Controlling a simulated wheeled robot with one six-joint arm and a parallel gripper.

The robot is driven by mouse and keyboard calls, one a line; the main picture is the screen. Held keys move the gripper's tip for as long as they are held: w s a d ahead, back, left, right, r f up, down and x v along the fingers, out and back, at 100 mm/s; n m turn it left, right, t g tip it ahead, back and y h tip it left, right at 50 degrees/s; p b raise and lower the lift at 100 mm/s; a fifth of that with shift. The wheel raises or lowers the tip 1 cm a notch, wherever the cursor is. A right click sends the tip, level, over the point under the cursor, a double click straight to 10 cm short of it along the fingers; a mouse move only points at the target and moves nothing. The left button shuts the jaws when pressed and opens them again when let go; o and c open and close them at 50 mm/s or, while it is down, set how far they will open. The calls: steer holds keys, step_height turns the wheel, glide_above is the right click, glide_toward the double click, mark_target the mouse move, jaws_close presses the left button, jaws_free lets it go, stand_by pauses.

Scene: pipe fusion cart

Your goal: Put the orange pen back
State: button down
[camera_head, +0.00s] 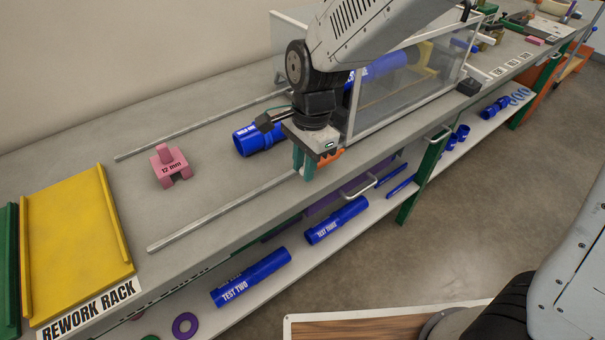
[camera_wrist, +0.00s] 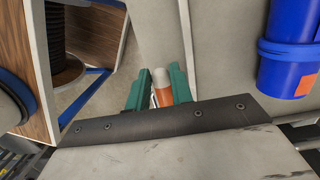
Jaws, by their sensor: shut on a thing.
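My gripper (camera_head: 316,165) is over the front edge of the cart's grey top, beside the clear-walled box. In the wrist view its green fingers (camera_wrist: 159,92) are shut on the orange pen (camera_wrist: 164,97). The pen lies between the fingers, with a pale grey end showing past them. In the head view a small orange part of the pen (camera_head: 330,158) shows at the fingers; the rest is hidden. I cannot tell which spot is the pen's own place.
The clear box (camera_head: 405,100) stands right of my gripper. A blue pipe (camera_head: 257,137) lies behind it. A pink 12 mm block (camera_head: 171,167), two metal rails and a yellow rework rack (camera_head: 75,230) are left. The lower shelf (camera_head: 300,255) holds several blue pipes.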

steer(key=shift+f, duration=1.75)
steer(key=shift+f, duration=0.15)
steer(key=c, duration=1.5)
jaws_free()
